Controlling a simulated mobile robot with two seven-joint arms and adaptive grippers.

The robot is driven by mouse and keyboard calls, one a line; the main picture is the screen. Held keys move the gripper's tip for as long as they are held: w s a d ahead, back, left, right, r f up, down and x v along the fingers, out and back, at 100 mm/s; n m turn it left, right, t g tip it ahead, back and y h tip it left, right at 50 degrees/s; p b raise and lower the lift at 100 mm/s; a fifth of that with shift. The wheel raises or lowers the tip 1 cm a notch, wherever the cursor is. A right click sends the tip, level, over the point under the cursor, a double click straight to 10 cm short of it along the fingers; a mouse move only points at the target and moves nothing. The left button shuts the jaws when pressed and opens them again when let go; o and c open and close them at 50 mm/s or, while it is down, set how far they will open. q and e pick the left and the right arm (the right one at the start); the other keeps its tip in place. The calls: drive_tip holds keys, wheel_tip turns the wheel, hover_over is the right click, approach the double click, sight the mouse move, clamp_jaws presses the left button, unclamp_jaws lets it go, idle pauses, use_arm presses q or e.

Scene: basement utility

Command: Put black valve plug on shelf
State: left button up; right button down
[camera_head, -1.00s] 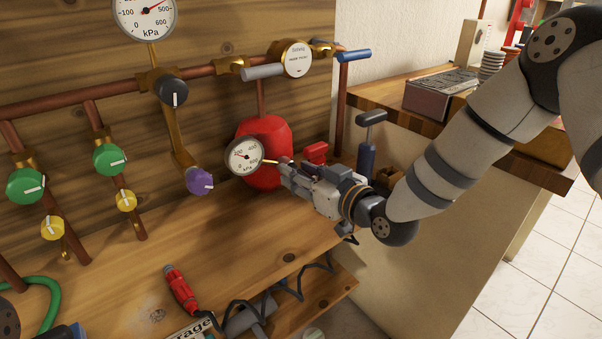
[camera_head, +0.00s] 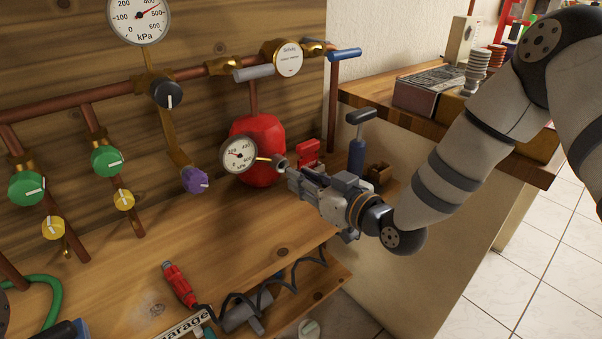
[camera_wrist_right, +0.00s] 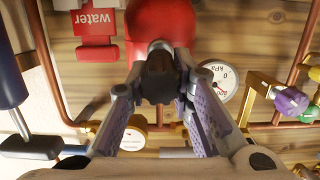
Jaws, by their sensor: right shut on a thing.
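My right gripper (camera_head: 290,174) is shut on the black valve plug (camera_wrist_right: 159,78), which sits between its fingertips in the right wrist view. In the head view the plug is mostly hidden by the fingers. The gripper is just in front of the red tank (camera_head: 257,140) and its gauge (camera_head: 239,155); a grey fitting (camera_head: 279,161) shows at the fingertips. A lower wooden shelf (camera_head: 325,285) runs under the bench top, with a dark cable and a grey tool on it. My left gripper is not in view.
Copper pipes with green knobs (camera_head: 107,160), yellow knobs (camera_head: 124,199) and a purple knob (camera_head: 195,180) line the back. A red screwdriver-like tool (camera_head: 179,284) lies near the bench's front. The bench middle is clear.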

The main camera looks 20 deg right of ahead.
drive_tip(key=shift+s+d, duration=0.2)
drive_tip(key=shift+s, duration=0.4)
